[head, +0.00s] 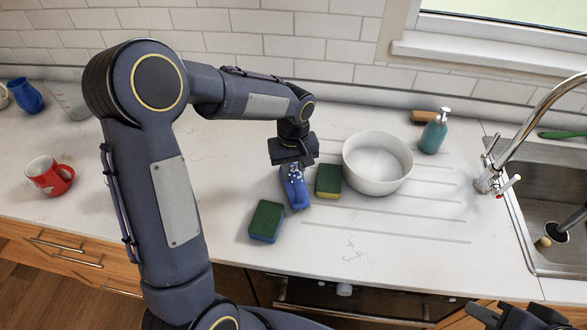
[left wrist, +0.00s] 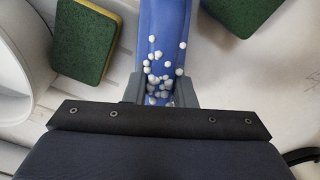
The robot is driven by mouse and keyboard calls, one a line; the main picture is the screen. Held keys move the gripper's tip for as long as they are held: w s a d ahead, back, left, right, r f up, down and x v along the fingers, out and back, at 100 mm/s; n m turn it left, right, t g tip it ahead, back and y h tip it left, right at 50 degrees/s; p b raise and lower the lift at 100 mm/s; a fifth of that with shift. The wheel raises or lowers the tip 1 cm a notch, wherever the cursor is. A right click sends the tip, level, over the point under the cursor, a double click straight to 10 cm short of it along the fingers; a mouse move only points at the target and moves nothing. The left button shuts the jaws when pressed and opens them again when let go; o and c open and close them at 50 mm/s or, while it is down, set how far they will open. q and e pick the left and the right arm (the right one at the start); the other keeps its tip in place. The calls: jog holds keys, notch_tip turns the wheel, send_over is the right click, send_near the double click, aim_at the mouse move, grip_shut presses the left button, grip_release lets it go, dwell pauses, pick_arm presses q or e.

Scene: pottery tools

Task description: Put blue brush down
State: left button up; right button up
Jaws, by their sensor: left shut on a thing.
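The blue brush (head: 294,190) is in the grip of my left gripper (head: 292,163), over the counter between two green sponges. My left gripper is shut on it. In the left wrist view the blue brush (left wrist: 163,20) runs up between the fingers (left wrist: 165,92), with white bristle tufts showing on it. Its far end is out of that view. Whether the brush touches the counter, I cannot tell. Part of my right gripper (head: 512,316) shows at the bottom right edge; its fingers are not clear enough to judge.
One sponge (head: 266,221) lies left of the brush, another (head: 328,181) right of it. A white bowl (head: 378,165), a teal soap bottle (head: 434,132) and the sink (head: 550,210) are further right. A red mug (head: 48,176) stands left. The counter front is clear.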

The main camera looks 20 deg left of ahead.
pick_arm(q)
jog(key=o, duration=0.7)
notch_tip(320, 180, up, 12)
jog(key=s+a+r+m+t+h, duration=0.2)
jog(key=s+m+t, duration=0.1)
jog(key=s, duration=1)
jog(key=shift+s+d+f+m+t+h, duration=0.3)
jog(key=shift+s+d+f+m+t, duration=0.3)
jog(key=shift+s, duration=1.1)
jog(key=shift+s+d+f+m+t+h, duration=0.35)
jog(key=shift+s+f, duration=0.4)
jog(key=shift+s, duration=0.95)
jog(key=shift+s+d+f+m+t+h, duration=0.25)
jog(key=shift+s+d+f+m+t, duration=0.25)
jog(key=shift+s, duration=1.2)
jog(key=shift+f, duration=0.15)
